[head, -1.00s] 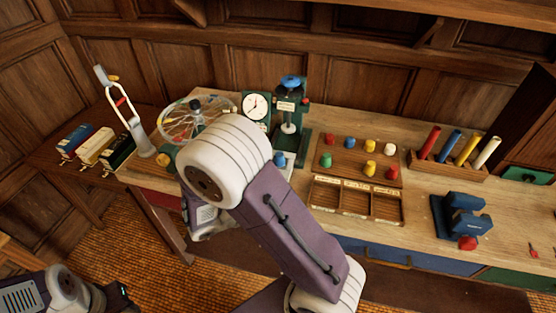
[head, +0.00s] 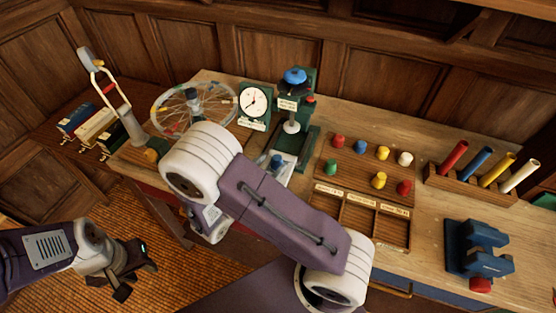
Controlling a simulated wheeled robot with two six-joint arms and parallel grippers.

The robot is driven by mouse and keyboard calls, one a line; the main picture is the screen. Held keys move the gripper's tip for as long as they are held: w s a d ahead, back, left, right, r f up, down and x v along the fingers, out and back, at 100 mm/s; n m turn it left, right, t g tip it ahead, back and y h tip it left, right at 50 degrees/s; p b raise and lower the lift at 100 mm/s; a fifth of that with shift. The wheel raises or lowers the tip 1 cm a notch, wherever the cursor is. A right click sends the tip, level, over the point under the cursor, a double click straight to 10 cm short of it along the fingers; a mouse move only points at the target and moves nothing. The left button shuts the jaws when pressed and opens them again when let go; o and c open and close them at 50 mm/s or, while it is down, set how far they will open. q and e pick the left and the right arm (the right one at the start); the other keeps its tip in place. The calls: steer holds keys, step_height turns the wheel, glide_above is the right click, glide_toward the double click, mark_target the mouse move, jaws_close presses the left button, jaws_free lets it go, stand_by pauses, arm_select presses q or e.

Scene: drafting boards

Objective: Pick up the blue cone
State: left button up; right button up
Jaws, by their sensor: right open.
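A small blue piece (head: 359,147), too small to tell for sure as a cone, stands on a wooden board among other coloured pieces. Another small blue piece (head: 276,161) shows on the base of the green press, partly behind my right arm. My right arm reaches in from the bottom and bends down left of the press; its gripper is hidden behind the arm. My left gripper (head: 138,281) is low at the left, over the orange floor, far from both blue pieces. Its dark fingers look spread and empty.
The board (head: 343,168) also carries red, yellow, white and green pieces. A compartment tray (head: 411,232) lies in front of it. A rod rack (head: 433,183), a blue vise (head: 470,246), a dial clock (head: 254,103) and a spoked wheel (head: 160,131) stand around.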

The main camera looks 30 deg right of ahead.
mark_target(280, 156)
steer(key=shift+x, duration=1.05)
steer(key=x, duration=0.4)
steer(key=shift+d+r+p, duration=0.1)
steer(key=shift+d+p, duration=0.15)
steer(key=shift+p, duration=0.1)
steer(key=shift+w+d, duration=0.15)
steer(key=shift+d, duration=0.1)
steer(key=shift+a, duration=0.1)
jaws_close()
